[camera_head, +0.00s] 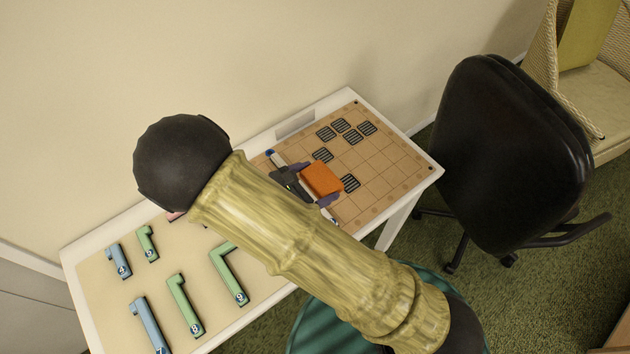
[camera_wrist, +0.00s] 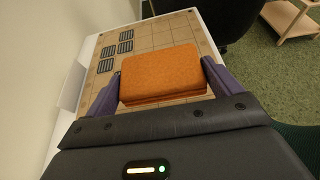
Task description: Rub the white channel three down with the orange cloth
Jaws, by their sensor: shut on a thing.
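The orange cloth (camera_head: 322,178) is a thick folded pad between the purple fingers of my gripper (camera_head: 314,184), which is shut on it. In the wrist view the cloth (camera_wrist: 162,72) fills the space between both fingers, over the tan gridded board (camera_wrist: 180,28). I cannot make out white channel three for certain; my arm and gripper cover the middle of the table. Small pale ends of something show beside the gripper in the head view, too little to identify. I cannot tell whether the cloth touches anything below it.
Blue and green numbered channels (camera_head: 184,306) lie on the left of the white-edged table (camera_head: 74,256). Several dark striped tiles (camera_head: 367,128) sit on the board at right. A black office chair (camera_head: 512,150) stands close to the table's right end, and a wall runs behind.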

